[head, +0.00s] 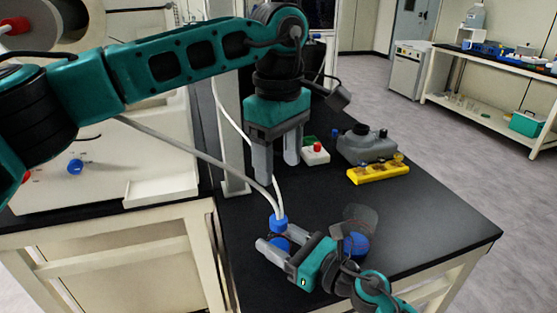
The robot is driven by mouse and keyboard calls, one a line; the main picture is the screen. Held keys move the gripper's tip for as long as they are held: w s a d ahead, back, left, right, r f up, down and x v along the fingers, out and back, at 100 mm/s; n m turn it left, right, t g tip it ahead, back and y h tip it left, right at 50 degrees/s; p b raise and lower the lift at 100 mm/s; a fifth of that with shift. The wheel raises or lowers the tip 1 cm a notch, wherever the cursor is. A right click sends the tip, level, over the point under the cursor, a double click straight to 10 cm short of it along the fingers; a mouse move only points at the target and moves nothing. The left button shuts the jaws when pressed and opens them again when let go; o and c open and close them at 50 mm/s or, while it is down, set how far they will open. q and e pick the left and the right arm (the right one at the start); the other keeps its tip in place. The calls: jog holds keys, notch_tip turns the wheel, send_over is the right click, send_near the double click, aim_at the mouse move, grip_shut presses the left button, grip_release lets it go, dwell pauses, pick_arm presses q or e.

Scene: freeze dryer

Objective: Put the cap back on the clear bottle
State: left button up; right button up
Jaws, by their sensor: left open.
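A blue cap (279,222) with pale tubes running up from it stands near the front left of the black bench. A blue round part (279,244) shows just below it, between the fingers of my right gripper (276,246). The clear bottle's body cannot be made out there. Whether the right fingers press on the blue part cannot be told. My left gripper (276,168) points down, open and empty, above and behind the blue cap. Another blue round object (355,244) stands right of my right gripper, partly hidden by my arm.
A yellow rack (378,173), a grey container with dark caps (364,146) and a small box with a red button (316,152) stand towards the back of the black bench (440,226). Its right part is clear. Pale tubes cross near my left gripper. A pale machine stands at left.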

jog(key=o, duration=0.5)
jog(key=shift+s+d, duration=0.1)
jog(key=b+v, duration=0.1)
jog(key=v, duration=1)
jog(key=shift+s+d+f+b, duration=0.1)
jog(key=shift+s+d+b, duration=0.2)
jog(key=shift+b, duration=0.1)
jog(key=shift+s+d, duration=0.25)
jog(key=shift+d, duration=0.1)
